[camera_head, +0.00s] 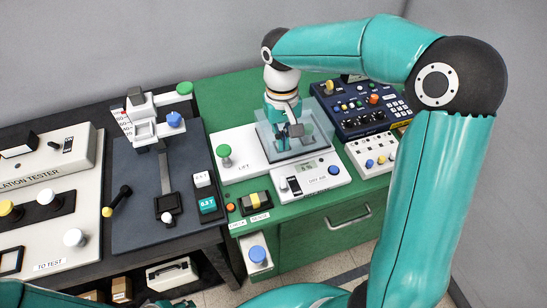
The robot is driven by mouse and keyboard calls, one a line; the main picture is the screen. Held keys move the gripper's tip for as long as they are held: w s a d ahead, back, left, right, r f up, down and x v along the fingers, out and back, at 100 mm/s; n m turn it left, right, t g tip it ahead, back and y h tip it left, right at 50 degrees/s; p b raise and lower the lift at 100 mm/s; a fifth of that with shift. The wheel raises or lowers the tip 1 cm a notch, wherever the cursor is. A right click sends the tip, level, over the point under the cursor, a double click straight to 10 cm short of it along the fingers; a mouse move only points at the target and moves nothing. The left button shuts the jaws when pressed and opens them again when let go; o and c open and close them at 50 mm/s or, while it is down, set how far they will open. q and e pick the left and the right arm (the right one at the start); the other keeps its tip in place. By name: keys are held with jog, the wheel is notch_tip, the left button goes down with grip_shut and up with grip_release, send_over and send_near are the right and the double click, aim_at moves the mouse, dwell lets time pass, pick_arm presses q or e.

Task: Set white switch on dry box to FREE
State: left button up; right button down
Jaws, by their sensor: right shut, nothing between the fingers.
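The dry box has a clear see-through cover (262,141) and a white front panel (316,190) with a small display, a blue knob (333,170) and small printed text. A small black-and-white switch (294,185) sits at the left of this panel. Its setting and lettering are too small to read. My right gripper (290,134) points down at the clear cover, behind the front panel and apart from the switch. It is shut and empty. Whether it touches the cover I cannot tell. My left gripper is not in view.
A white plate with a green knob (224,151) lies left of the dry box. A dark blue control panel (362,108) and a white knob panel (376,153) stand to the right. A yellow switch (256,201) sits at the front left. Left is a dark bench with a tester.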

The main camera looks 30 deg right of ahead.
aim_at(283, 181)
jog(key=f, duration=0.6)
jog(key=a+f+p, duration=0.1)
jog(key=f, duration=0.3)
jog(key=shift+s, duration=0.15)
